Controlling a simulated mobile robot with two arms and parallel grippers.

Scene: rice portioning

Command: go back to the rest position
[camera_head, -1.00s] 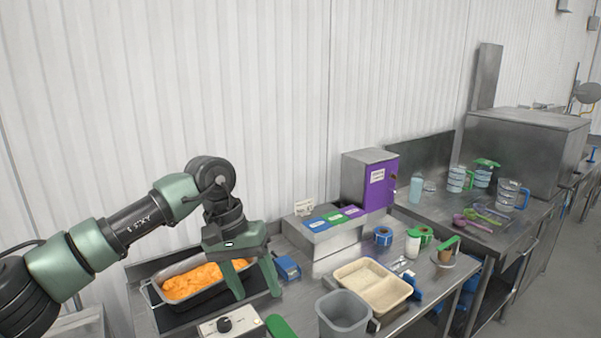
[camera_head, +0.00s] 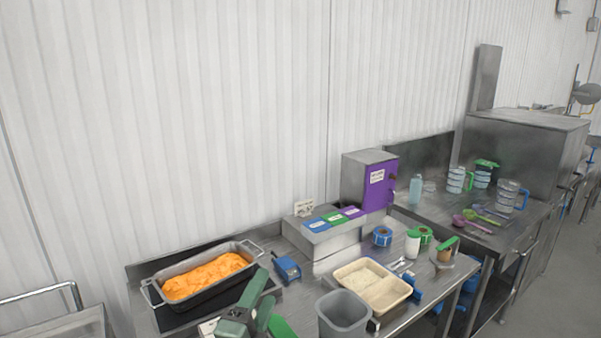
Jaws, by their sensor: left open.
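My left gripper (camera_head: 264,287) is low at the bottom edge, green, with its fingers pointing up in the picture. It is open, with nothing seen between its fingers. It lies in front of the right end of the dark metal pan (camera_head: 243,246) of orange food (camera_head: 208,277), and I cannot tell any contact. Most of my left arm is out of the picture. My right gripper is not in view.
A grey bin (camera_head: 343,312) and a beige two-compartment tray (camera_head: 371,266) with white contents stand right of the gripper. A blue device (camera_head: 287,268) and a green object (camera_head: 281,327) are close by. A purple-fronted box (camera_head: 377,187) stands behind.

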